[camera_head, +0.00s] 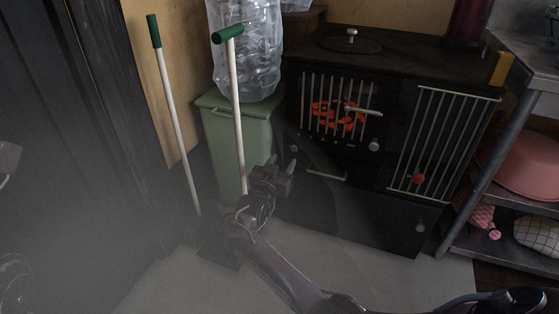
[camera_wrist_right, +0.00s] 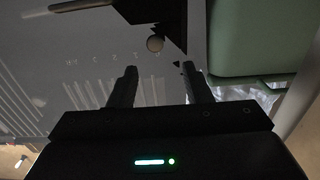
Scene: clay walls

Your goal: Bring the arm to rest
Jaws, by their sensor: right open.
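My right arm comes in from the bottom right of the head view. Its gripper (camera_head: 282,164) is up in front of the black stove, just right of the green bin. In the right wrist view the two fingers (camera_wrist_right: 158,69) stand apart with nothing between them. Past them are the dark stove front with a round knob, and the green bin at the right. I cannot tell how close the fingers are to the stove. My left gripper does not show; only blurred parts that may be my left arm are at the left edge of the head view.
The black stove (camera_head: 335,190) has barred doors and glowing red coals. Two green-handled poles (camera_head: 237,110) (camera_head: 176,120) stand at the left. A metal shelf (camera_head: 505,255) holds a pink basin (camera_head: 530,165).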

